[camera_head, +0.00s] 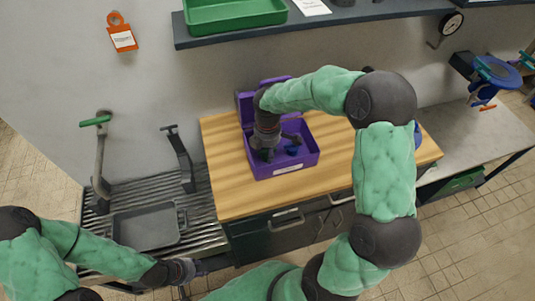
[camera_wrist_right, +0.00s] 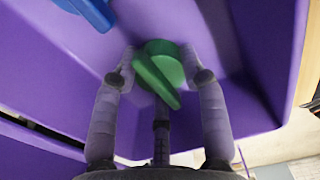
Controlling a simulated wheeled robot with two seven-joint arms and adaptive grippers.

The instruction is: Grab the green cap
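The green cap (camera_wrist_right: 165,68), round with a raised bar across it, is in the purple box, seen in the right wrist view. My right gripper (camera_wrist_right: 158,58) is open, with one finger on each side of the cap. The tips are close to its edges, but I cannot tell if they touch it. In the head view my right gripper (camera_head: 264,153) reaches down into the purple box (camera_head: 288,171) and hides the cap. My left gripper (camera_head: 203,266) is low in front of the cabinet, away from the box; its fingers are too small to read.
A shelf (camera_head: 330,25) with a green tray (camera_head: 235,14) hangs above.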

